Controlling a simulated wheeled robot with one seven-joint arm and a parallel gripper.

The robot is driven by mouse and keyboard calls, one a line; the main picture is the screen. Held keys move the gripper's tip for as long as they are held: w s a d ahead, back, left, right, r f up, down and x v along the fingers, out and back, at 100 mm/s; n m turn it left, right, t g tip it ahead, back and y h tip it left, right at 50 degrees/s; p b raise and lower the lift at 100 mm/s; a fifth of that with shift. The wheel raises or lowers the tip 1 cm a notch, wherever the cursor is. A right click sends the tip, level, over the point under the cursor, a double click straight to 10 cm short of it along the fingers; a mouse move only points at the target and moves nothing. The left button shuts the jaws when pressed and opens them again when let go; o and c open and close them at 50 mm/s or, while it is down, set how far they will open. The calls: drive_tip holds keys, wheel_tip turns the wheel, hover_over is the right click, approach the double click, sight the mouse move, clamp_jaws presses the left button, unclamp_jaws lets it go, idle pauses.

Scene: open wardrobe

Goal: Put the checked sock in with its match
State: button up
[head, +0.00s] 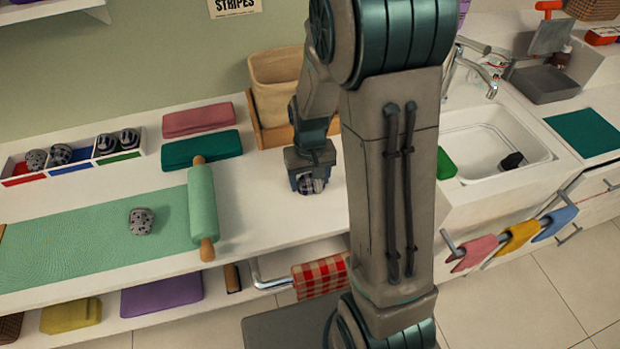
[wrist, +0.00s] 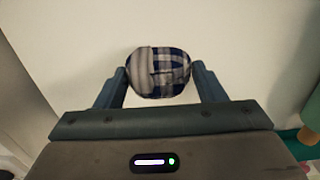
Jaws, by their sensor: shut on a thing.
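The checked sock, rolled into a ball with blue, white and grey checks, shows clearly in the wrist view (wrist: 160,72) and small in the head view (head: 313,186). My gripper (head: 311,183) is shut on it, with a finger on each side (wrist: 158,82), over the white counter. Whether the sock touches the counter is hard to tell. A divided tray (head: 92,160) at the far left has red, blue and green sections. One balled sock (head: 36,160) sits in the red section, another (head: 60,154) in the blue, and two (head: 118,142) in the green. Their patterns are too small to tell surely.
A spotted sock ball (head: 141,221) lies on the green mat (head: 70,245). Folded pink (head: 198,120) and teal (head: 201,149) cloths lie behind. A beige bin (head: 276,90) is behind my gripper.

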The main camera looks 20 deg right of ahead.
drive_tip(key=shift+f, duration=0.25)
drive_tip(key=shift+f, duration=0.2)
drive_tip(key=o, duration=0.8)
drive_tip(key=shift+c, duration=0.2)
